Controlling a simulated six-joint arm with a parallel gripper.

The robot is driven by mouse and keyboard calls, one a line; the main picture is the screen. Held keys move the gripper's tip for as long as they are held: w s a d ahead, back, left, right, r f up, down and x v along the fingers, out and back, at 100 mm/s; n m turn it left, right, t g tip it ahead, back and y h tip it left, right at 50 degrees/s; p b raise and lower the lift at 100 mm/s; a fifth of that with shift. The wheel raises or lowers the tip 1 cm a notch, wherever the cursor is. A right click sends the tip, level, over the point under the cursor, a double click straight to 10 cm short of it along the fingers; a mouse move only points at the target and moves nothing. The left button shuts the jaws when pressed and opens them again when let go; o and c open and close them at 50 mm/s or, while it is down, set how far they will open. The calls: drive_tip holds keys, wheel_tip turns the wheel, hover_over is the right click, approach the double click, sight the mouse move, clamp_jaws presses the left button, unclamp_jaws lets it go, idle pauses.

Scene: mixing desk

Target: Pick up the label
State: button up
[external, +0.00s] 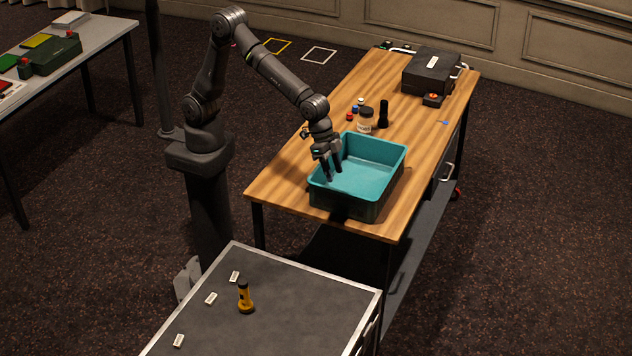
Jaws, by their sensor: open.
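My gripper (331,172) is open and points down at the left side of the teal crate (392,178). I cannot tell if its fingertips are inside the crate or just above it. I see nothing between its fingers. Three small white tags with dark marks lie on the grey cart top: one tag (235,277), a second tag (211,298) and a third tag (178,341). A white label (433,62) is on the black case (425,78) at the far end of the wooden table. A jar (365,120) behind the crate also has a pale label.
A dark cylinder (384,114) and small coloured caps (352,112) stand behind the crate on the wooden table (285,180). A red-buttoned box (434,99) sits before the case.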

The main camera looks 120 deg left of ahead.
drive_tip(key=s+d+f+n+g+h, duration=0.2)
drive_tip(key=s+d+f+n+h, duration=0.1)
drive_tip(key=s+d+f+n, duration=0.85)
drive_tip(key=n+g, duration=0.1)
drive_tip(key=n, duration=0.9)
approach(235, 275)
drive_tip(key=f, duration=0.1)
drive_tip(key=w+f, duration=0.1)
drive_tip(key=shift+d+f+m, duration=0.15)
drive_tip(key=shift+f+m, duration=0.1)
drive_tip(key=shift+f, duration=0.1)
drive_tip(key=x, duration=0.4)
drive_tip(key=shift+s+d+r, duration=0.1)
drive_tip(key=shift+s+d, duration=0.2)
drive_tip(key=shift+s, duration=0.05)
drive_tip(key=shift+d+f, duration=0.3)
drive_tip(key=shift+f, duration=0.35)
clamp_jaws()
